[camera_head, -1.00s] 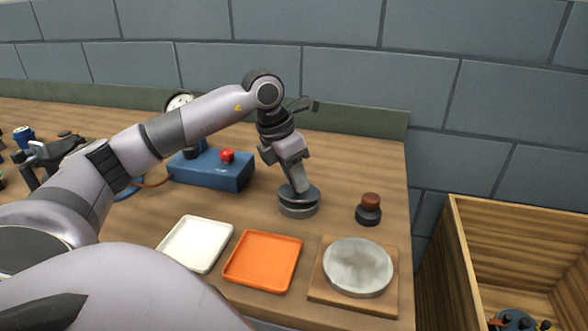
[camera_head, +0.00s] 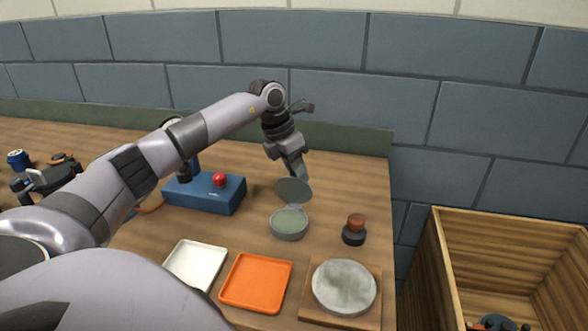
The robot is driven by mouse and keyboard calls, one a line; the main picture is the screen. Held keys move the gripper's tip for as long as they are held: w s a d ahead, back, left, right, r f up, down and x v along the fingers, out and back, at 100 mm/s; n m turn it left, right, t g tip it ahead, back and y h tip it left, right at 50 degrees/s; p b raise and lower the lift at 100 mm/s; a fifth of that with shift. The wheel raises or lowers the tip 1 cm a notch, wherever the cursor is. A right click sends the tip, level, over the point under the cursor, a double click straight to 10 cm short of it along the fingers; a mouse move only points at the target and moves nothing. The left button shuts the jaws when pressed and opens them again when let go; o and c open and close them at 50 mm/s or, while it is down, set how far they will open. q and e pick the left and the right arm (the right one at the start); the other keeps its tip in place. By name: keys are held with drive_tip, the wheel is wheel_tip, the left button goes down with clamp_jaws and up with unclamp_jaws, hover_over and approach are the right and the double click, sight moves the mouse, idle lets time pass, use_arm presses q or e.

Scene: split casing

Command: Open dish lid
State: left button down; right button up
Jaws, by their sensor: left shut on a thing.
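The dish (camera_head: 289,229) is a small round grey casing with a pale green inside, standing on the wooden table. Its round lid (camera_head: 293,190) is raised and tilted back at the far side, apart from the rim in front. My left gripper (camera_head: 297,173) is behind and above the lid, shut on the lid's upper edge. The fingertips are partly hidden by the lid.
An orange tray (camera_head: 256,283) and a white tray (camera_head: 196,265) lie in front. A round grey slab (camera_head: 344,286) on a wooden board is front right. A brown-topped stamp (camera_head: 354,230) stands right of the dish. A blue box with a red button (camera_head: 219,180) is left. A wooden crate (camera_head: 448,270) is far right.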

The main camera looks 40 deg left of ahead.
use_arm(q)
drive_tip(key=shift+w+a+f, duration=1.15)
drive_tip(key=shift+w, duration=0.1)
drive_tip(key=c, duration=1.4)
unclamp_jaws()
drive_tip(key=shift+f+y, duration=0.1)
drive_tip(key=shift+y, duration=0.2)
drive_tip(key=o, duration=0.4)
drive_tip(key=shift+s+a, duration=0.1)
drive_tip(key=shift+s, duration=0.25)
drive_tip(key=shift+a, duration=0.1)
drive_tip(key=shift+w+v, duration=0.1)
drive_tip(key=shift+v, duration=1.7)
drive_tip(key=shift+w+v, duration=0.15)
drive_tip(key=shift+v, duration=1.6)
drive_tip(key=shift+a, duration=0.1)
